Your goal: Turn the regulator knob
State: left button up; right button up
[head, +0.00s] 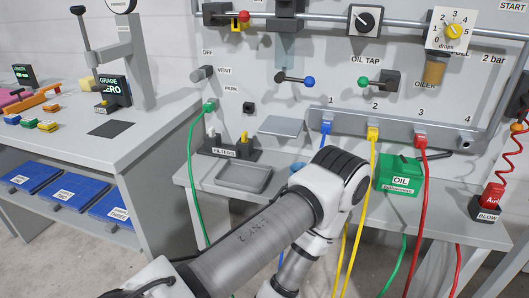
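A round black knob (365,19) with a pale pointer line sits on a white plate on the pipe at the top of the panel. It carries no readable label, so I cannot be sure it is the regulator knob. A yellow dial (453,31) marked "drops" is to its right, above the oiler bowl (434,71). A "2 bar" label is at the far right. One of my arms rises from the bottom left, bends in front of the bench and drops back down, well below the knob. Neither gripper shows, and nothing touches the knob.
A red-ball lever (243,16), a blue-ball lever (308,81) and a green-ball oil tap (364,82) stick out of the panel. Blue, yellow and red hoses hang from the manifold (396,125). A green oil box (399,176) and grey tray (243,177) stand on the bench.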

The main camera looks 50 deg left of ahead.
aim_at(365, 22)
jog(key=u, duration=1)
